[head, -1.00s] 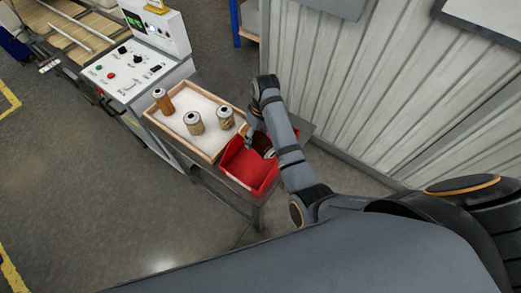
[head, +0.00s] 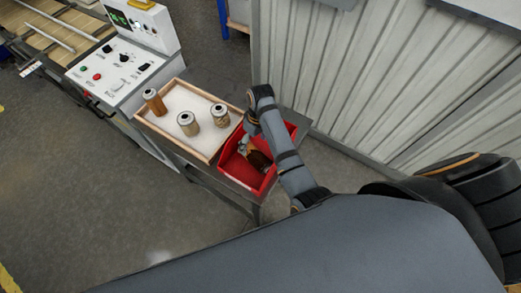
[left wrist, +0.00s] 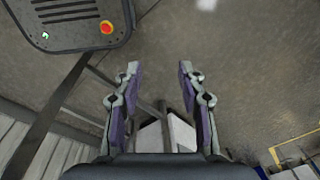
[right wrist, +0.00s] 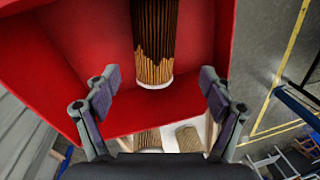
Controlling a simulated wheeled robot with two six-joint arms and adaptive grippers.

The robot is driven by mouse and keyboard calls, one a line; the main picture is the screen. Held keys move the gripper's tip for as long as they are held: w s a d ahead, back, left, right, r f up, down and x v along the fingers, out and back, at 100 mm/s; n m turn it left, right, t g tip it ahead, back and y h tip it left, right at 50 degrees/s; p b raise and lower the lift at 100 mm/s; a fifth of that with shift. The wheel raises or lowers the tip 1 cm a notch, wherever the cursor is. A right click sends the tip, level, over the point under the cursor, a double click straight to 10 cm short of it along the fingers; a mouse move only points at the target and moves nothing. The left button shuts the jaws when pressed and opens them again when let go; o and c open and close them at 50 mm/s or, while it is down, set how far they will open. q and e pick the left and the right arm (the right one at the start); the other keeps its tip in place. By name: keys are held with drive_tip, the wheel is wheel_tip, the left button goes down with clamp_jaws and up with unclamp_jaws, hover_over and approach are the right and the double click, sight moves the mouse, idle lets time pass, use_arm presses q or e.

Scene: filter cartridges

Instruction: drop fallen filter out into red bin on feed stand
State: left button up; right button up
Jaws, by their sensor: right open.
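The red bin (head: 236,172) stands on the feed stand (head: 232,191), at its near right end. A brown pleated filter (right wrist: 155,42) with a pale end cap lies inside the bin, apart from my fingers; in the head view the filter (head: 260,161) is partly hidden by my arm. My right gripper (right wrist: 158,85) is open and empty over the bin's edge, with the filter beyond its fingertips. My left gripper (left wrist: 155,72) is open and empty above bare floor, away from the stand; it is out of the head view.
A wooden-rimmed tray (head: 172,139) beside the bin holds three upright filters, one of them brown (head: 154,102). A control console (head: 121,60) stands behind the tray. A corrugated wall (head: 350,90) rises to the right. The floor at left is clear.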

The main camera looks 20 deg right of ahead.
drive_tip(key=shift+d+r, duration=0.1)
drive_tip(key=shift+r, duration=0.15)
use_arm(q)
drive_tip(key=shift+w, duration=0.7)
use_arm(e)
wheel_tip(320, 180, up, 7)
drive_tip(key=shift+w+d, duration=0.3)
drive_tip(key=shift+d, duration=0.15)
